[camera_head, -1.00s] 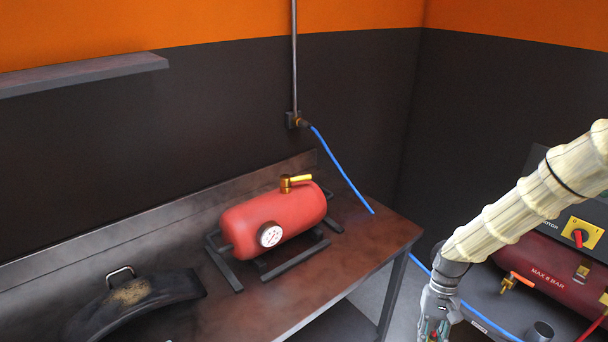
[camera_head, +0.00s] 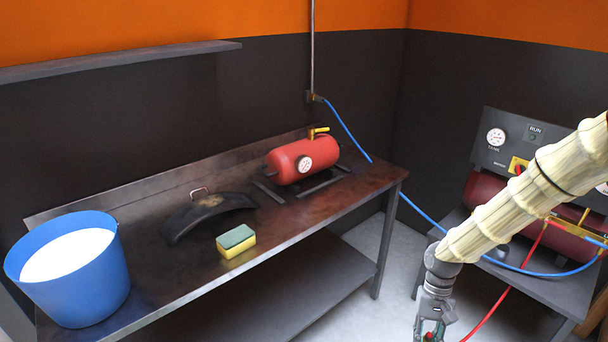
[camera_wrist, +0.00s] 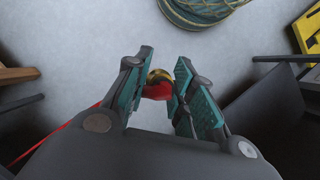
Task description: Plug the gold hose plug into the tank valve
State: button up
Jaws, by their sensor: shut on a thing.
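My gripper (camera_head: 432,334) hangs low at the bottom edge of the head view, in front of the bench's right end and well apart from the tank. In the wrist view my gripper (camera_wrist: 160,84) is shut on the gold hose plug (camera_wrist: 158,75), which has a red part at its near side. A red hose (camera_head: 490,312) runs from the compressor down toward my gripper. The red tank (camera_head: 290,166) with a round gauge lies on black supports on the bench. Its gold tank valve (camera_head: 318,132) with a yellow lever is on top; its opening is too small to tell.
The bench (camera_head: 277,225) also holds a black fender (camera_head: 190,225), a sponge (camera_head: 236,242) and a blue bucket (camera_head: 100,290). The compressor (camera_head: 500,205) stands at the right. A blue hose (camera_head: 420,212) crosses behind my arm. A coiled hose (camera_wrist: 200,12) lies on the floor.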

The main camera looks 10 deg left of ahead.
aim_at(312, 130)
jog(key=z, duration=1.65)
jog(key=i, duration=0.95)
jog(key=u, duration=3.05)
jog(key=i, duration=0.1)
jog(key=z, duration=0.2)
